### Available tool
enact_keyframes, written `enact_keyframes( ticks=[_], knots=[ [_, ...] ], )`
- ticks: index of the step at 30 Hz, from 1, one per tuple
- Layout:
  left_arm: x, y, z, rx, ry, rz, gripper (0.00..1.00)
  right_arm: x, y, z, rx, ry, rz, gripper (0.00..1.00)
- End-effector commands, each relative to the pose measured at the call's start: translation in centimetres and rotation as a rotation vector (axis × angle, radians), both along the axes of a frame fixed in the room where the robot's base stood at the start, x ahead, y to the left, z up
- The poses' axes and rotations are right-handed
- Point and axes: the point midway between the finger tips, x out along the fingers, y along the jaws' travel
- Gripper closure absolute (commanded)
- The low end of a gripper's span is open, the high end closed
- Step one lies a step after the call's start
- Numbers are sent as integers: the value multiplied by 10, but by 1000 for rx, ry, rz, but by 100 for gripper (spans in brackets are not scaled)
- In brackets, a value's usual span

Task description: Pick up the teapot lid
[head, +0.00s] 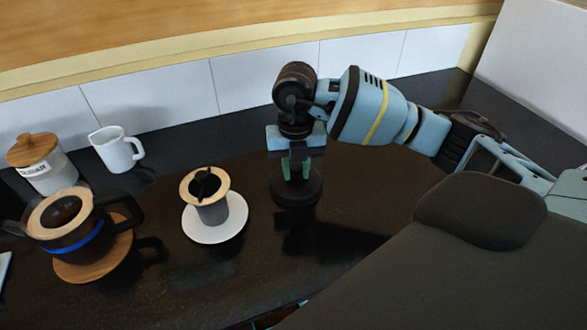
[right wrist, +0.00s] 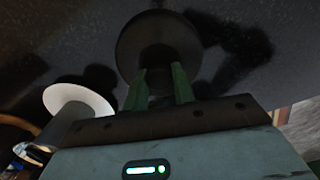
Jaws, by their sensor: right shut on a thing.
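A dark round disc with a central knob, which looks like the teapot lid (head: 297,193), is at the middle of the black counter in the head view. It also shows as a dark disc (right wrist: 158,24) in the right wrist view. My right gripper (head: 297,172) points down over it. Its green fingers (right wrist: 159,88) are shut on the knob, one on each side. I cannot tell whether the lid touches the counter. My left gripper is not in view.
A grey cup with a wooden rim (head: 212,211) stands on a white saucer (head: 215,238) left of the lid. Further left are a dark pot (head: 84,246) on a wooden trivet (head: 119,262), a white jug (head: 115,155) and a wooden-lidded jar (head: 49,176). White tiles back the counter.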

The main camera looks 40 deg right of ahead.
Motion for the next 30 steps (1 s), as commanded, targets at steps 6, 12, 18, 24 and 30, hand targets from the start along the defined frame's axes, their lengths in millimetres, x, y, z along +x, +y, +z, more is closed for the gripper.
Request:
enact_keyframes(
  ticks=[6,12,18,24,30],
  knots=[
    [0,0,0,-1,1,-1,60,-8,0,27,1,-9,1,97],
    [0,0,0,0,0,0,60,-52,0,32,1,-12,3,97],
    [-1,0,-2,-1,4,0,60,-98,1,37,2,-13,2,97],
    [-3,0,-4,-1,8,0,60,-133,1,41,3,-14,2,97],
    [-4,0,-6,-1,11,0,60,-152,2,43,4,-14,0,97]
  ],
)
